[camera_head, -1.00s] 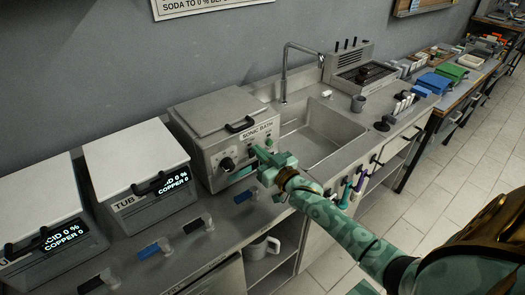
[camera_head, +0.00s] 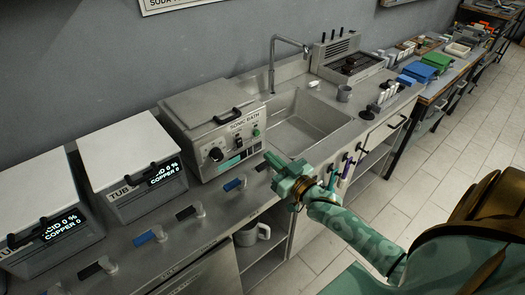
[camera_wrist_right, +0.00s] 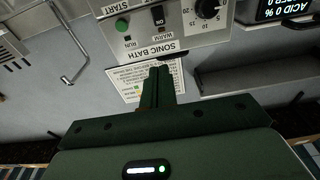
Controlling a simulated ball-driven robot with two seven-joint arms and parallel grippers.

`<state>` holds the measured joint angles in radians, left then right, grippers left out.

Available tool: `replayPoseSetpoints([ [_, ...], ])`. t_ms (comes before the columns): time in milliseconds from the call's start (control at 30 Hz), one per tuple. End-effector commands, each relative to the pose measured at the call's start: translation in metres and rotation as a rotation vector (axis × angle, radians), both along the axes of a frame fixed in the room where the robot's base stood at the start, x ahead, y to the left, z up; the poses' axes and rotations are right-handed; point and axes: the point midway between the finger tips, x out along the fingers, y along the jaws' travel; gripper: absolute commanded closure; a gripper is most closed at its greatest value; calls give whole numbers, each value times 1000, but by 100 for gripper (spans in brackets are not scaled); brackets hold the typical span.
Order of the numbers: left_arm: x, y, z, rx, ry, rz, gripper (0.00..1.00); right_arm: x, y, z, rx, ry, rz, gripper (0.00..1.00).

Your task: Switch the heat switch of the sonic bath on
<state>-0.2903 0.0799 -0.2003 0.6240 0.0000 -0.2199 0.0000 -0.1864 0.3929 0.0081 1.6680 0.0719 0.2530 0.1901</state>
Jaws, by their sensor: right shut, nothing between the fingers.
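The sonic bath (camera_head: 190,112) is a grey lidded box on the counter, left of the sink. Its front panel carries a black knob (camera_head: 216,154), a small switch and a green button (camera_head: 257,132). My right gripper (camera_head: 268,156) is shut and empty, in front of and apart from the panel's right side. Its closed fingers (camera_wrist_right: 160,70) show in the wrist view. My left gripper is out of view.
Two white-lidded tubs (camera_head: 131,152) with displays stand left of the bath. Small blue and black switches (camera_head: 150,236) line the counter's front edge. The sink (camera_head: 305,122) and its tap are to the right. A grey mug (camera_head: 250,234) sits on the shelf below.

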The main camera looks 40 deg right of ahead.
Motion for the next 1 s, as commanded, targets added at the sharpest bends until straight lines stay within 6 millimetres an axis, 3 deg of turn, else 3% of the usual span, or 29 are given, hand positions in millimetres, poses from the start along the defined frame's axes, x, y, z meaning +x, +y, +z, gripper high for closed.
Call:
replayPoseSetpoints([
  [233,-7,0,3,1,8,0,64,-19,-2,4,-1,-1,0,100],
  [833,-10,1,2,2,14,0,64,-20,-2,2,-14,6,-2,100],
  [933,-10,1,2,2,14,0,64,-21,-9,-22,-75,77,-24,100],
  [1000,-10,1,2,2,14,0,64,-27,-17,-56,-120,169,-45,100],
])
